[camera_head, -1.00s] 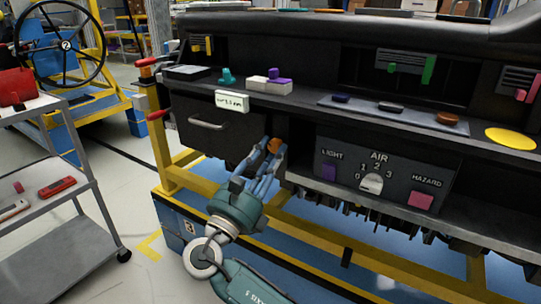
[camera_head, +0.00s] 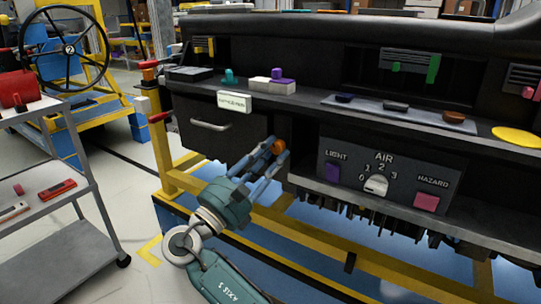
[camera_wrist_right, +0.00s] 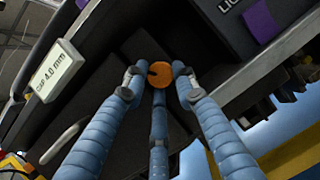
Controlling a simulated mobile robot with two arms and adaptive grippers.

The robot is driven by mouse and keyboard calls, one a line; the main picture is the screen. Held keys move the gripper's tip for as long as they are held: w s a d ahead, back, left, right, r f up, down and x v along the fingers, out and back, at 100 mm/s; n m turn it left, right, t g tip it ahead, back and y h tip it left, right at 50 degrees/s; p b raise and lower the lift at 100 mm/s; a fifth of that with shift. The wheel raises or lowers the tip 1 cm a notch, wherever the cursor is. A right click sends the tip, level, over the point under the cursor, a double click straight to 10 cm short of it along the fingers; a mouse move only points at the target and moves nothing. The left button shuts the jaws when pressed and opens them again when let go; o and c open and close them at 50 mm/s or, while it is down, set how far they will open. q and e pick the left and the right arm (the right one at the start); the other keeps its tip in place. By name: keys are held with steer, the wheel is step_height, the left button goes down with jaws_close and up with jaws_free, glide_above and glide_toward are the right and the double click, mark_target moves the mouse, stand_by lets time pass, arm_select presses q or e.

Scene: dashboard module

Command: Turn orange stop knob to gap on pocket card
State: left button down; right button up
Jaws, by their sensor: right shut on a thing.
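The orange stop knob (camera_head: 278,146) sits in the dark recess right of the drawer. My right gripper (camera_head: 270,150) is shut on it, with blue fingers around it. In the right wrist view the knob (camera_wrist_right: 164,76) is a round orange disc with a dark mark on its left part, between the fingertips of my right gripper (camera_wrist_right: 160,77). The white pocket card (camera_head: 234,102) is on the front edge above the drawer. In the wrist view the card (camera_wrist_right: 54,72) reads "GAP 4.0 mm". My left gripper is not in view.
The AIR panel (camera_head: 350,167) with a white dial, purple LIGHT button and pink HAZARD button is right of the knob. A drawer handle (camera_head: 209,125) sticks out on the left. Yellow frame rails (camera_head: 300,238) run below. A grey cart (camera_head: 75,205) stands at left.

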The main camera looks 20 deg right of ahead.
steer(key=shift+r, duration=0.2)
steer(key=o, duration=1.1)
steer(key=shift+s, duration=0.1)
steer(key=shift+o, duration=0.2)
steer(key=shift+s, duration=0.1)
steer(key=shift+f, duration=0.1)
